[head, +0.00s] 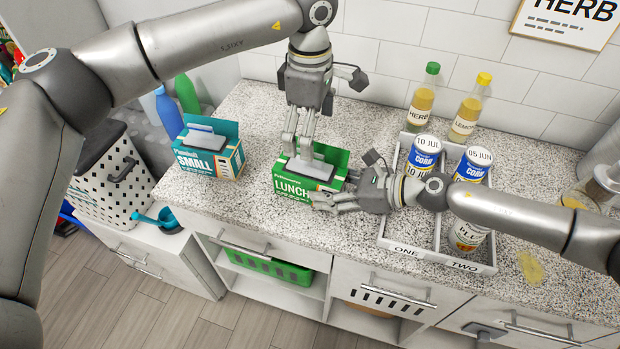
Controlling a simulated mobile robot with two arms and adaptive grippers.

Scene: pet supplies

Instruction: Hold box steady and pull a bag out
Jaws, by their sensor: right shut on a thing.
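The green LUNCH box (293,188) stands on the speckled counter with its top open. A grey bag (318,170) shows in the opening. My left gripper (298,154) points down from above, with its fingertips at the bag's upper edge. A gap shows between its fingers, so it looks open; whether it touches the bag is unclear. My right gripper (322,200) comes in from the right and is shut on the LUNCH box at its lower front right. Part of the box's right end is hidden behind it.
A teal SMALL box (230,160) with a grey bag stands to the left. A divided tray (434,251) labelled ONE and TWO, holding several cans, is close on the right, partly under my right arm. Two bottles (424,95) (470,107) stand behind it. Counter is clear between the boxes.

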